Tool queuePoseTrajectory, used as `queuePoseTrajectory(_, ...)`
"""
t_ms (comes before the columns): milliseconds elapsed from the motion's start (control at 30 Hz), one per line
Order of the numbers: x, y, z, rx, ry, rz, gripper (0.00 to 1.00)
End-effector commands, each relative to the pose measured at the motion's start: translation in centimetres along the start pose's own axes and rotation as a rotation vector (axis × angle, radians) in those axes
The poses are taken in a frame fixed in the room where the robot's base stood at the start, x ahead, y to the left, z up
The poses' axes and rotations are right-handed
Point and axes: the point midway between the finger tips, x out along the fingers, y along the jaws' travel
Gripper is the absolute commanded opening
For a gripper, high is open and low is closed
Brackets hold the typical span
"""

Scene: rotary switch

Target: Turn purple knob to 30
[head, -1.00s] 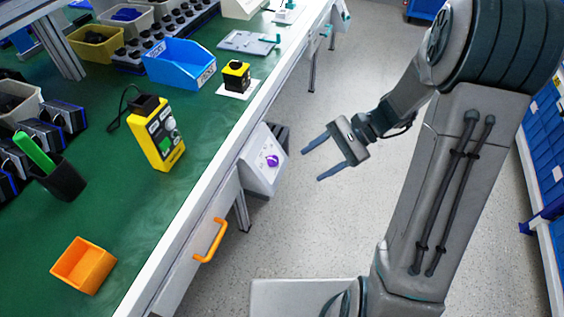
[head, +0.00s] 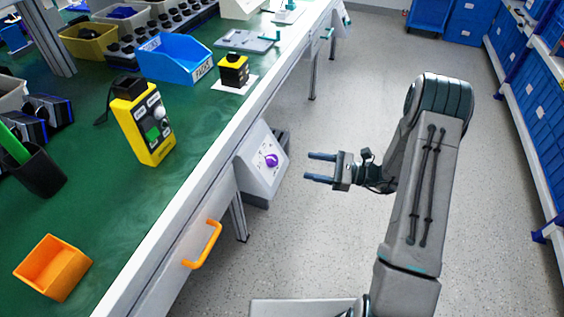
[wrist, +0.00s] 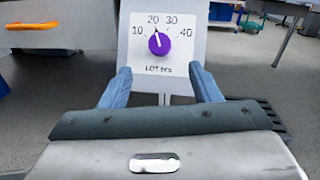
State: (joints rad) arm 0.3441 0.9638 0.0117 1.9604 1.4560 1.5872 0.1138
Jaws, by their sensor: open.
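The purple knob (head: 271,160) sits on a white dial plate on a grey panel (head: 258,188) below the workbench edge. In the wrist view the knob (wrist: 159,43) shows centred ahead, with the numbers 10, 20, 30 and 40 around it. Its white pointer tilts slightly left of upright, near the 20. My gripper (head: 320,167) is open and empty, to the right of the panel and apart from the knob. In the wrist view its two blue fingers (wrist: 160,86) frame the lower part of the panel, with the knob above and between them.
The green workbench (head: 150,215) holds a yellow device (head: 143,125), a blue bin (head: 172,58) and an orange box (head: 53,267). An orange drawer handle (head: 203,245) juts out left of the panel. The floor (head: 320,230) between my arm and the bench is clear.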

Motion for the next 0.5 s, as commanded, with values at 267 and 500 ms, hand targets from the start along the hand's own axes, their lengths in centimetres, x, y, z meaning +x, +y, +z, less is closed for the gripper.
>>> queuePoseTrajectory(267,6.2,0.1,-0.1,-0.001,0.000,0.005,0.57)
queuePoseTrajectory(500,9.3,0.1,0.0,-0.001,0.000,0.002,0.57)
